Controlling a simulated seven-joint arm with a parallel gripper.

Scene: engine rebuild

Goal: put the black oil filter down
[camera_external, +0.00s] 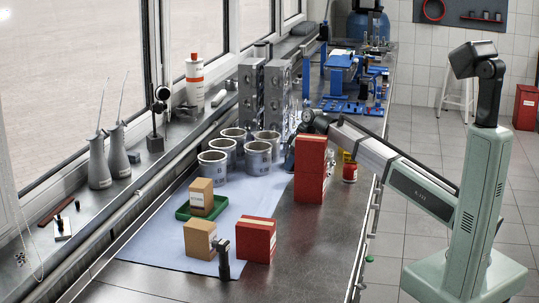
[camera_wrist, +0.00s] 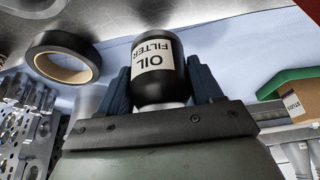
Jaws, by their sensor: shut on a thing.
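The black oil filter (camera_wrist: 158,82) has a white "OIL FILTER" label and sits between the two dark blue fingers of my gripper (camera_wrist: 162,84) in the wrist view. My gripper is shut on it. The blue mat (camera_wrist: 215,55) shows behind the filter; I cannot tell whether the filter touches a surface. The filter is not clearly visible there.
A black tape roll (camera_wrist: 63,57) lies near the filter. A green tray (camera_external: 190,212) holds a tan box (camera_external: 201,196). Several grey cylinders (camera_external: 213,170) and metal blocks (camera_external: 251,92) stand behind. Tan (camera_external: 199,239) and red (camera_external: 257,240) boxes stand at the front. The right-front bench is bare.

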